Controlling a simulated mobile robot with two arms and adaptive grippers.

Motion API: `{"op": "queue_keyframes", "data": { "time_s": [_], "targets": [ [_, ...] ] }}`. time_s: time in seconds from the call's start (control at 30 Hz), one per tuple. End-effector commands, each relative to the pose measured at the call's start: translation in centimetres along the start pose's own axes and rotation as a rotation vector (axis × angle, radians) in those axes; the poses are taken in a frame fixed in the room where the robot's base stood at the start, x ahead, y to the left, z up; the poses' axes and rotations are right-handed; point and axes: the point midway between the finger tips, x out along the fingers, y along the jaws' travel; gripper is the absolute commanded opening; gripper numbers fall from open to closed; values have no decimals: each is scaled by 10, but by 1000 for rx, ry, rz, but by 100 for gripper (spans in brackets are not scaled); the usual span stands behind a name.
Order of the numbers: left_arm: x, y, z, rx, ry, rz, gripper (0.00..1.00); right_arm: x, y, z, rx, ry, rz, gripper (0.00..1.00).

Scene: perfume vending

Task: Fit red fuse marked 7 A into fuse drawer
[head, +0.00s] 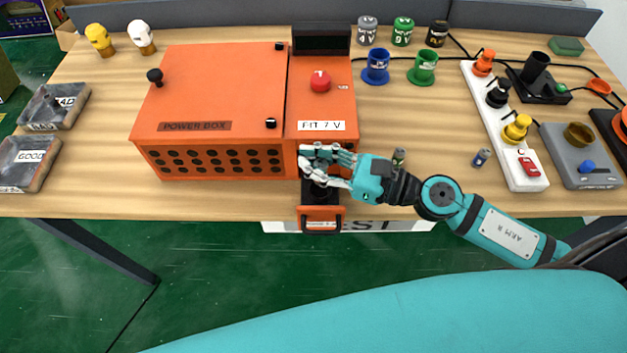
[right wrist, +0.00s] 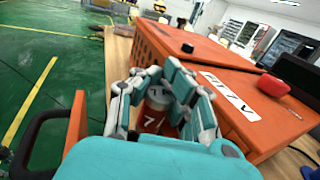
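The orange power box (head: 215,95) stands on the table, with a label reading "FIT 7 V" (head: 321,126) on its right section. Its fuse drawer (head: 306,213) is pulled out at the front, with a black inside and a handle. My right gripper (head: 318,168) is over the back part of the open drawer. In the right wrist view, the red fuse marked 7 (right wrist: 153,119), with a pale top, is between the fingers, which appear closed around it. Fingers hide its sides, and I cannot tell whether it touches the drawer. My left gripper is not in view.
A white strip with coloured plugs (head: 500,120) and a grey device (head: 580,155) are farther right. Trays marked BAD (head: 53,106) and GOOD (head: 30,162) are at left. The drawer overhangs the table's front edge.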

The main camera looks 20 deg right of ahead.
Motion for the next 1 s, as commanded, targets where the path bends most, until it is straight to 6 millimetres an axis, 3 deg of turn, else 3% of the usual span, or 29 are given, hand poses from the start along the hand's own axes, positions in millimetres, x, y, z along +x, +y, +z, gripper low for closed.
{"op": "queue_keyframes", "data": {
  "time_s": [0.33,0.87,1.0],
  "targets": [
    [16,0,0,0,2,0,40,1,0,-41,2,-1,-2,0],
    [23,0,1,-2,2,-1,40,1,0,-50,-1,0,1,0],
    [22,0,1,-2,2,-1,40,1,0,-49,-1,0,0,16]
  ]
}}
